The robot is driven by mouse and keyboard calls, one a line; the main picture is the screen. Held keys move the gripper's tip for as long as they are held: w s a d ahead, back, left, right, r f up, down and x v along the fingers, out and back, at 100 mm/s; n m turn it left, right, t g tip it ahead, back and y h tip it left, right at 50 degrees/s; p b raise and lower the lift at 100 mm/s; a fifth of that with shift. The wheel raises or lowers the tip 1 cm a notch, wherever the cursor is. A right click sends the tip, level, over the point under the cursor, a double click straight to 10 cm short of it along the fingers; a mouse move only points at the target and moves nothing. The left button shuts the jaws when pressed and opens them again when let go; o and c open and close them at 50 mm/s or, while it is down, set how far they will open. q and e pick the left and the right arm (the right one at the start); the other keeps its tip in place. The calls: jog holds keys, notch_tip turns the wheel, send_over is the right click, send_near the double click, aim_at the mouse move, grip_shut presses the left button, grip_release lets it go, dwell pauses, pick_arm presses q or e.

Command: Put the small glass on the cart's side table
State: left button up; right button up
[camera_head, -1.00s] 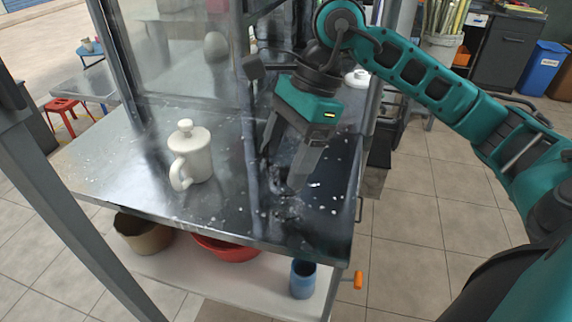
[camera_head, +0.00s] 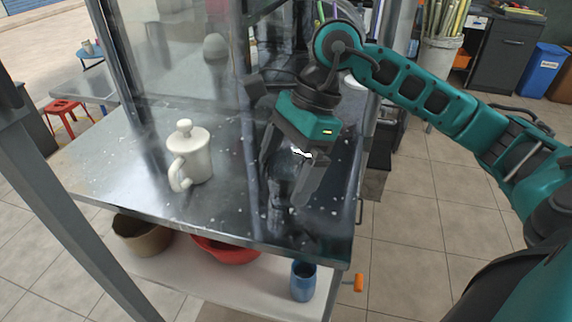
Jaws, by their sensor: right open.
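My right gripper (camera_head: 283,188) is open, pointing down over the right part of the cart's steel table (camera_head: 120,180). Its two dark fingers are spread apart close above the dark, wet-looking metal. A bright highlight and a faint clear shape show between the fingers near their base. This may be the small glass, but I cannot make out its outline or tell whether the fingers stand around it. My left gripper is not in view.
A white lidded mug (camera_head: 190,158) stands on the steel table left of the gripper. On the shelf below are a brown pot (camera_head: 143,238), a red bowl (camera_head: 228,252) and a blue cup (camera_head: 303,281). Glass panels and metal posts rise behind.

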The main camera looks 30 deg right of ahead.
jog(key=shift+r+p, duration=0.25)
jog(key=shift+p, duration=0.05)
jog(key=v, duration=1.1)
jog(key=shift+d+r+p, duration=0.15)
jog(key=shift+r+p, duration=0.25)
